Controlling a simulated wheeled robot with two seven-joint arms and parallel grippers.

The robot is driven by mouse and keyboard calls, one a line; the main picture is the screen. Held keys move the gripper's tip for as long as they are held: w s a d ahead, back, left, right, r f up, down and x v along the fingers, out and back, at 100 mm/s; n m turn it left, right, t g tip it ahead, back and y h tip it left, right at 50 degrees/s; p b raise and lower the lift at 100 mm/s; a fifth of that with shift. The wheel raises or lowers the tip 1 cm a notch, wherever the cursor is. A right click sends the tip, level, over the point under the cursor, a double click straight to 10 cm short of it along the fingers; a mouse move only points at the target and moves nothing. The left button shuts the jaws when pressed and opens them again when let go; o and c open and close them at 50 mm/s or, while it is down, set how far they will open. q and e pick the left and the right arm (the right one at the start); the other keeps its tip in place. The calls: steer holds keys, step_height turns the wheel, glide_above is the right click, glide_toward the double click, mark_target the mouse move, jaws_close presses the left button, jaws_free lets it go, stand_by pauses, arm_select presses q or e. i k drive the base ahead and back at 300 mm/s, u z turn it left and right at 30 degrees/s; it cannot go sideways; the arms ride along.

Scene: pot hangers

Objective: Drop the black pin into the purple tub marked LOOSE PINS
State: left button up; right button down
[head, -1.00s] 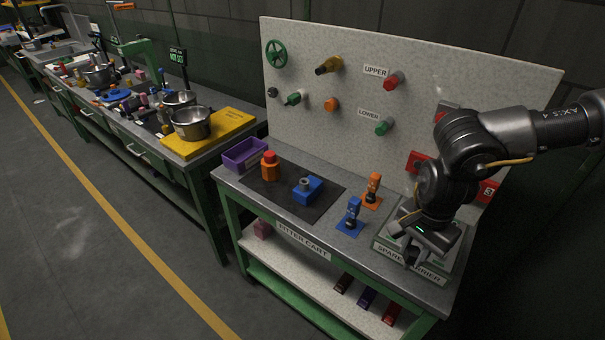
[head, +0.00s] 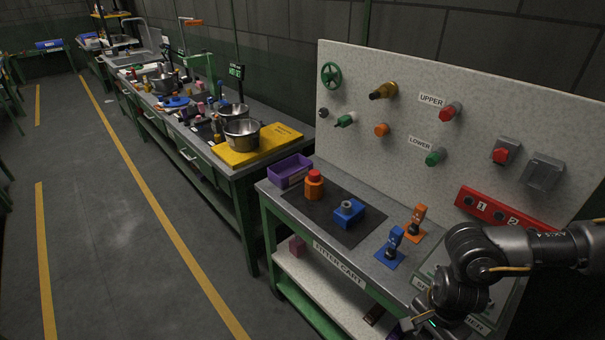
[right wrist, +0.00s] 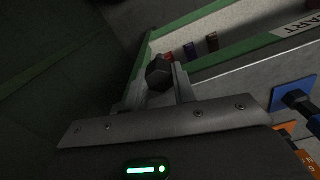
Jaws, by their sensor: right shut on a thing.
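The purple tub (head: 290,171) stands at the far left corner of the fitter cart in the head view; the writing on its pale label is too small to read. My right gripper (right wrist: 158,82) is shut on the black pin (right wrist: 160,70), whose dark six-sided head shows between the fingers in the right wrist view. In the head view my right gripper is at the bottom edge, near the cart's front right, well away from the tub. The pin cannot be made out there. My left gripper is not in view.
On the cart between my right gripper and the tub stand a blue holder (head: 396,244), an orange holder (head: 416,222), a blue block (head: 349,213) and an orange piece (head: 314,187). Floor in front is clear.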

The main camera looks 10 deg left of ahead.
mark_target(296, 176)
steer(key=u, duration=1.65)
steer(key=i, duration=1.7)
steer(key=z, duration=1.1)
